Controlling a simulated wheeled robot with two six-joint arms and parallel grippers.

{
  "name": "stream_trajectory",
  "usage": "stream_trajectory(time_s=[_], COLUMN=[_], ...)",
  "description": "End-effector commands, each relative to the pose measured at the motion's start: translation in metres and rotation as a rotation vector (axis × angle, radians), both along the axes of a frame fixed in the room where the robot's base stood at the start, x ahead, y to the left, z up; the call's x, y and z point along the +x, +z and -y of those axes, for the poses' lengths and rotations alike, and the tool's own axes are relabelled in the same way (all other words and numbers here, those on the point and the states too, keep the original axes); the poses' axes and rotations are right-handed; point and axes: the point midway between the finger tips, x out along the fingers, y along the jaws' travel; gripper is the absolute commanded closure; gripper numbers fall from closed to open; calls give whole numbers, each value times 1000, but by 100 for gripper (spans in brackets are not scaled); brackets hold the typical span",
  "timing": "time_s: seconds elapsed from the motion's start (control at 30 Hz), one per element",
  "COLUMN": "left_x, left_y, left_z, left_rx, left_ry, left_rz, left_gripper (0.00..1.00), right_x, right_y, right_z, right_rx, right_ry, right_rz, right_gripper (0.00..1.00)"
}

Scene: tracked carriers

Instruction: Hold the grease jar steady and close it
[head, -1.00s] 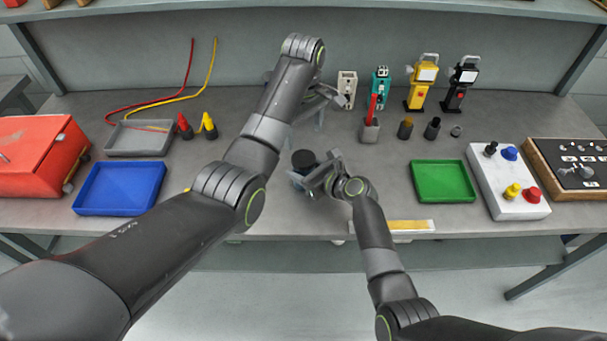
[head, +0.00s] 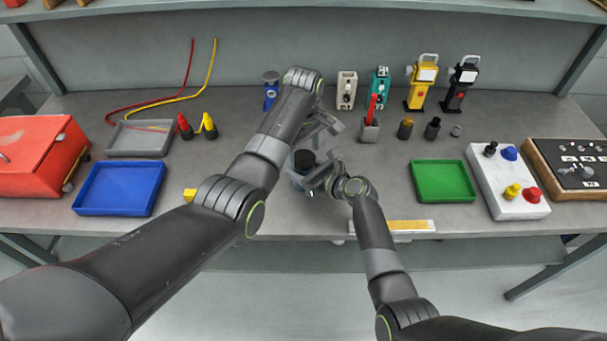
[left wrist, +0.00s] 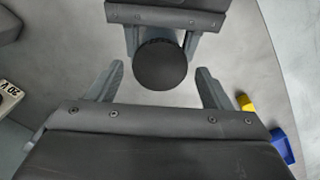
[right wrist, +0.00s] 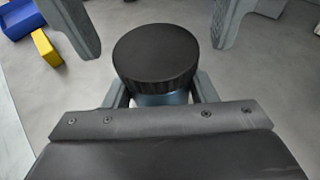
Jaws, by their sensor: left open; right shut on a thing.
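The grease jar has a round black lid (head: 304,159) and a blue-grey body that shows below the lid in the right wrist view (right wrist: 160,99). My right gripper (right wrist: 160,88) is shut on the jar's body, holding it near the front of the bench. The lid sits on top of the jar; I cannot tell how tightly. My left gripper (left wrist: 160,70) is open over the jar. In the left wrist view the lid lies between and slightly beyond its fingertips, touching neither. In the head view my left arm partly hides this gripper.
A blue tray (head: 85,190) and a red toolbox (head: 40,155) are at left. A yellow block (head: 189,195) lies beside my left arm. A green tray (head: 443,197) and a white button panel (head: 500,170) stand at right. Several fittings line the back.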

Motion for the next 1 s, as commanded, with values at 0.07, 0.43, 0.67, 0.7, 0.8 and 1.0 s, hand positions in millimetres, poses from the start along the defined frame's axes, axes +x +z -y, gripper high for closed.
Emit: stream_trajectory(time_s=[0.07,0.43,0.67,0.7,0.8,1.0], left_x=[0,0,0,0,0,0], left_y=[-6,-12,-11,-11,-11,-11], left_z=[0,0,0,0,0,0], left_rx=[0,-1,-1,-1,-1,-1], left_ry=[0,-1,-1,-1,-1,-94], left_rz=[0,1,1,1,1,1], left_gripper=[27,27,56,61,73,73], right_x=[0,0,0,0,0,0], right_y=[0,0,0,0,0,0], right_z=[0,0,0,0,0,0], right_rx=[-1,-1,-1,-1,-1,-1], right_ry=[0,0,0,0,0,0], right_rz=[-1,-1,-1,-1,-1,-1], right_gripper=[100,100,100,100,100,100])
